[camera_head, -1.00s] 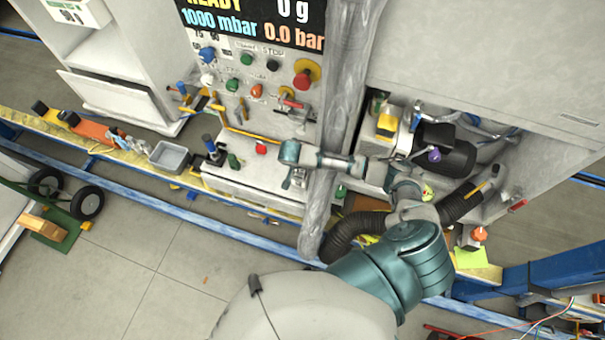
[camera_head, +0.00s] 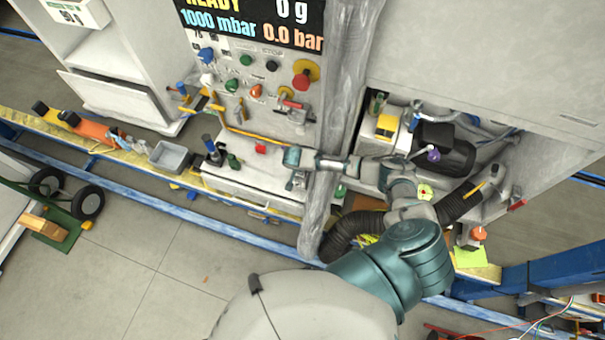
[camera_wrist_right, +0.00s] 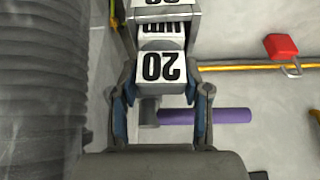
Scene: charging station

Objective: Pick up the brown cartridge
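I cannot make out a brown cartridge for certain in either view. My right gripper (camera_wrist_right: 161,95) is open in the right wrist view, its two blue-padded fingers spread. A stepped light block marked "20" (camera_wrist_right: 161,68) shows between the fingers; I cannot tell whether they touch it. A purple cylinder with a grey end (camera_wrist_right: 205,117) lies crosswise behind the right finger. My left gripper is not in view.
A ribbed dark hose (camera_head: 350,230) passes below my right forearm, and a thick grey pipe (camera_head: 347,85) stands behind it. The control panel (camera_head: 245,85) is behind.

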